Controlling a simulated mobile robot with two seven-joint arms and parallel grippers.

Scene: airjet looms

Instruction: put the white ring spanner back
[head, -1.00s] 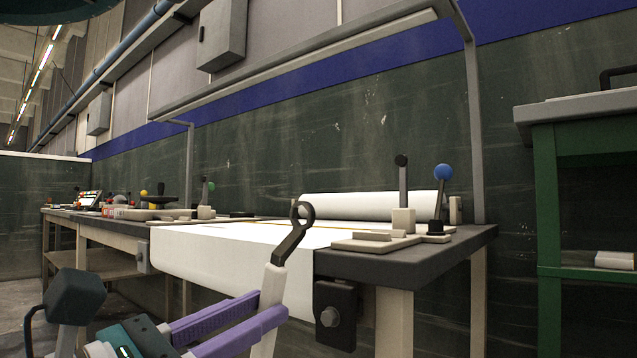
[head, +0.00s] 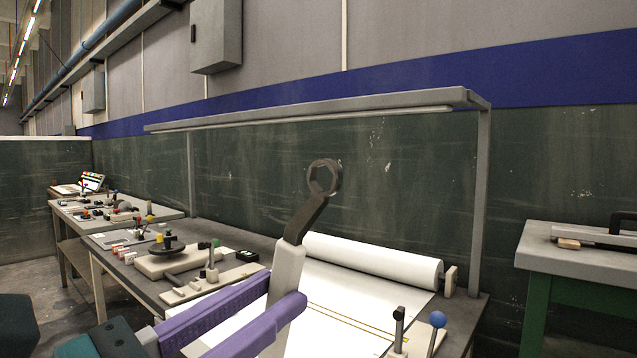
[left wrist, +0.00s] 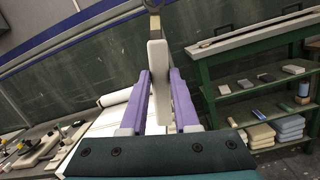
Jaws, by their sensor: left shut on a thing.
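The white ring spanner (head: 288,262) has a white handle and a dark ring head. My left gripper (head: 285,308), with purple fingers, is shut on its handle. The spanner is held up, ring end on top and leaning right, in front of the table with the white cloth roll. In the left wrist view the white handle (left wrist: 158,85) stands between the two purple fingers (left wrist: 158,100), and its ring end is cut off at the top edge. My right gripper is not in view.
A table with a white roll (head: 375,262) and a blue-knobbed lever (head: 437,320) lies ahead. Benches with levers and small parts (head: 165,262) run left. A green-framed bench (head: 575,255) stands right; its shelves (left wrist: 262,105) hold several blocks and stacks.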

